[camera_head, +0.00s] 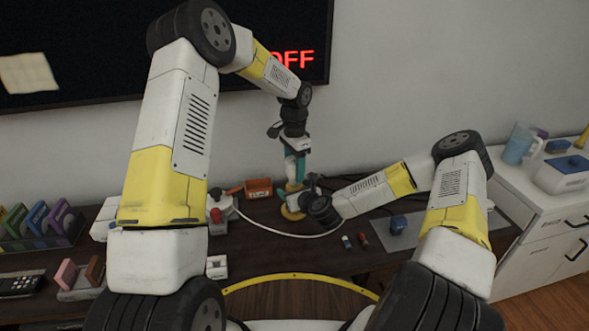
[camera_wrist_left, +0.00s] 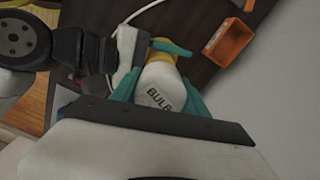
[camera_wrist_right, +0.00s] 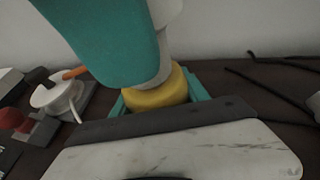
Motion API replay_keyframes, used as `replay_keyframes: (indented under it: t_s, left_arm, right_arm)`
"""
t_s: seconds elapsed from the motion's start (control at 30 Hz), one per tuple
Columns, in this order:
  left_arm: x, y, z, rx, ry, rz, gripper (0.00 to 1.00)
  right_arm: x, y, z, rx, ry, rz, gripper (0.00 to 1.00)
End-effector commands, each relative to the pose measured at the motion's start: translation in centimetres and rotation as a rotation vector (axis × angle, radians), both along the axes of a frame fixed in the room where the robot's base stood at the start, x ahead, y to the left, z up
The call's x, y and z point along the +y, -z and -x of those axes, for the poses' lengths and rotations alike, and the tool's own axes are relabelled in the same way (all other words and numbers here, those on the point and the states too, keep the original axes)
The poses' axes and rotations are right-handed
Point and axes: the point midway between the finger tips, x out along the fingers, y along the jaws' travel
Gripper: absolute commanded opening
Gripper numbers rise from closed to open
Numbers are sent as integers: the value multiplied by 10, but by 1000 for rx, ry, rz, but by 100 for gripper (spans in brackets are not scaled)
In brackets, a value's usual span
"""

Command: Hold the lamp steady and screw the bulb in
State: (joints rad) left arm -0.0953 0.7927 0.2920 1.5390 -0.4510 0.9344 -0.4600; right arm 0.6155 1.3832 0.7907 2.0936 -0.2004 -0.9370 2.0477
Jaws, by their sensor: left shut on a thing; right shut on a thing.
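The white bulb (camera_wrist_left: 160,86), marked "BULB", is between the teal fingers of my left gripper (camera_wrist_left: 158,90), which is shut on it. In the head view the left gripper (camera_head: 294,172) reaches down from above. The lamp's yellow part (camera_wrist_right: 156,92) is directly below the bulb and between the teal fingers of my right gripper (camera_wrist_right: 158,98), which is shut on it from the side. The bulb's lower end meets the yellow part; the thread is hidden. The lamp's yellow base (camera_head: 291,212) stands on the dark desk.
An orange box (camera_head: 258,188) stands behind the lamp to the left. A white cable (camera_head: 290,235) curves across the desk. A red-topped device (camera_head: 217,218) stands left. Small red and blue pieces (camera_head: 355,241) and a blue object on a grey mat (camera_head: 397,224) lie right.

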Motion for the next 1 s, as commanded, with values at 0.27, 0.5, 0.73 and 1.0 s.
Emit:
replay_keyframes:
  t_s: [0.27,0.5,0.73,1.0]
  left_arm:
    - [1,0,-1,-2,687,2,13]
    - [1,0,-1,-3,1286,2,13]
    - [0,1,-1,-3,1824,1,13]
    - [0,0,-1,-3,1953,-2,58]
  right_arm:
    - [0,-1,0,-1,-1,0,0]
    - [1,-1,0,-1,-2,0,0]
    - [1,-1,0,-1,-2,0,0]
    - [1,-1,1,-1,-2,0,0]
